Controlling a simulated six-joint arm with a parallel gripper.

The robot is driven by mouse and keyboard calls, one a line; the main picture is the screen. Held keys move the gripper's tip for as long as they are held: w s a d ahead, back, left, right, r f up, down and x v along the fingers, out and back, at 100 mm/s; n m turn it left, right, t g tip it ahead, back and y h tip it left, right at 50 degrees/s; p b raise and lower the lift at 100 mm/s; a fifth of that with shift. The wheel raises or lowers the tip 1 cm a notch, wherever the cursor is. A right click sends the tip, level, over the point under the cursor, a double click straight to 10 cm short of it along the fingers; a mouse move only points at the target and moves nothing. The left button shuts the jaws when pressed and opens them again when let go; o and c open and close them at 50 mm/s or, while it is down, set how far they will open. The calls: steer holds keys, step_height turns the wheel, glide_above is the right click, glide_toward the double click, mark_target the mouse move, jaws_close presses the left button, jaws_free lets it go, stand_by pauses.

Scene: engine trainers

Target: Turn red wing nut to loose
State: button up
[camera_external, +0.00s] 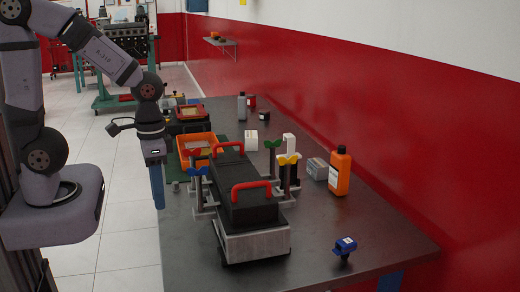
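The red wing nut (194,153) stands on a post at the left side of the black engine block (243,205), in front of an orange tray. A blue wing nut (197,171) stands nearer on the same side. A green wing nut (272,145) and a yellow wing nut (288,160) stand on posts on the right side.
Two red handles (251,187) arch over the engine block. The orange tray (214,141) lies behind the wing nuts. An orange bottle (340,172) and a small box (317,169) stand at right. A blue-topped item (345,244) is at front right. The dark table (300,262) is clear around it.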

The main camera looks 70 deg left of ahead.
steer(key=shift+m, duration=0.6)
steer(key=w+a+r, duration=0.3)
steer(key=a+r, duration=0.1)
steer(key=a, duration=0.1)
steer(key=w+a+r+p, duration=0.1)
steer(key=w+a+r, duration=0.2)
steer(key=a+r, duration=0.1)
steer(key=w+a+r, duration=0.4)
steer(key=a+r, duration=0.1)
steer(key=a, duration=0.1)
steer(key=shift+w, duration=0.1)
steer(key=shift+f+p, duration=0.85)
steer(key=shift+f, duration=2.8)
jaws_close()
